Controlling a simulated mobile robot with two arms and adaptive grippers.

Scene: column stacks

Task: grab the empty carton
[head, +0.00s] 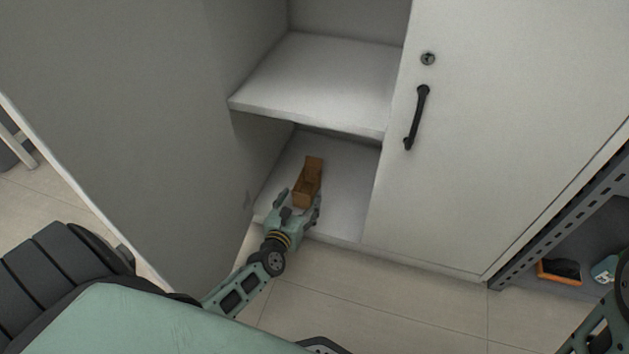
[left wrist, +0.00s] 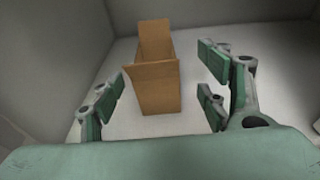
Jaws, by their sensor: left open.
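The empty carton (head: 308,183) is a small open brown cardboard box on the bottom shelf of the cabinet. In the left wrist view the carton (left wrist: 157,85) stands ahead, its near wall facing me and its inside bare. My left gripper (head: 299,199) is at the near end of the carton, at the front of the shelf. In the left wrist view its fingers (left wrist: 165,95) are spread wide, one side left and the other right of the carton, with gaps showing. Part of my right arm shows at the lower right; its gripper is not seen.
The middle shelf (head: 318,85) hangs above the carton. The open left door (head: 120,110) and the shut right door (head: 500,120) with a black handle flank the opening.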

